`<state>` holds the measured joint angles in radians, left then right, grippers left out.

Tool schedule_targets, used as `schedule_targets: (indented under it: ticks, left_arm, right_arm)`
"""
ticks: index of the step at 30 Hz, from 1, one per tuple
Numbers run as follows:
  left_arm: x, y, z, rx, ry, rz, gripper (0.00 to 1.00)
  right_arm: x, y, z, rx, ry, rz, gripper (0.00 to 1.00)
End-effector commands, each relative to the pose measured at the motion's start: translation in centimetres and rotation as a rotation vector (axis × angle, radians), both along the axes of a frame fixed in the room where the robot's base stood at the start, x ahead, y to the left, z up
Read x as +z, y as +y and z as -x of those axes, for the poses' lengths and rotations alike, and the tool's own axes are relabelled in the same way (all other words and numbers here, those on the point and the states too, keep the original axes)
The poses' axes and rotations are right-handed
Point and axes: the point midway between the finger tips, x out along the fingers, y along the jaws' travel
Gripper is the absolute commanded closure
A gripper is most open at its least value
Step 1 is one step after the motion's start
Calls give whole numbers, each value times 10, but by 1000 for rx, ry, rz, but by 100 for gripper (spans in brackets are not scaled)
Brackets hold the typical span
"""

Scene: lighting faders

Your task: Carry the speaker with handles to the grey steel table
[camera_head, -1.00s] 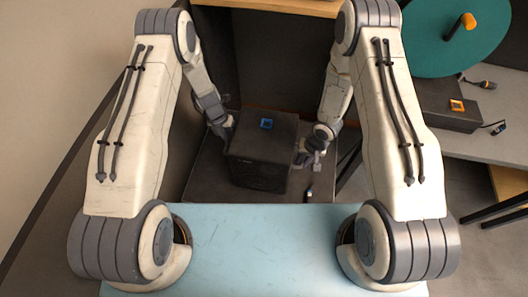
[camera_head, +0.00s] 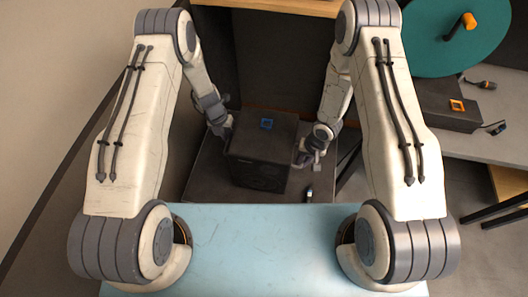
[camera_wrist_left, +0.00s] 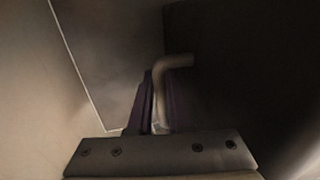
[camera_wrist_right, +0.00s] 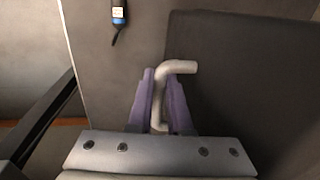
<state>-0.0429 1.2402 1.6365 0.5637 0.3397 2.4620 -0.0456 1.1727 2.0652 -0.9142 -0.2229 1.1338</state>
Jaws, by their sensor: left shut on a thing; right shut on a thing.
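The speaker (camera_head: 262,148) is a black box with a small blue square on its top. It is between my two arms in the head view, over a dark surface; I cannot tell whether it touches that surface. My left gripper (camera_wrist_left: 157,100) is shut on a pale bent handle (camera_wrist_left: 178,61) at the speaker's left side. My right gripper (camera_wrist_right: 158,100) is shut on the matching handle (camera_wrist_right: 180,67) at its right side. In both wrist views the handle sits between the purple fingers, with the dark speaker wall beside it.
A dark surface (camera_head: 208,180) lies under the speaker, with a small dark and blue item (camera_head: 309,193) near its right edge. A grey table (camera_head: 480,140) at right bears a black box (camera_head: 447,108) with an orange square, a teal disc (camera_head: 440,40) and cables.

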Motion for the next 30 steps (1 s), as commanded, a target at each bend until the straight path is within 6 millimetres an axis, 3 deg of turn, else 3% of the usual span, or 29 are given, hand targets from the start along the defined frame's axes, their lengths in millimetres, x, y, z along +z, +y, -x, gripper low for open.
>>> schedule_targets:
  ticks: [8,24,30]
  left_arm:
    - [8,0,-1,1,-3,1,100]
    - [48,0,-1,-1,-2,0,100]
    - [52,0,-1,-1,-2,0,100]
  right_arm:
    - [8,0,-2,-1,-4,-1,100]
    - [47,0,-1,-2,-3,0,100]
    - [52,0,-1,-1,-3,0,100]
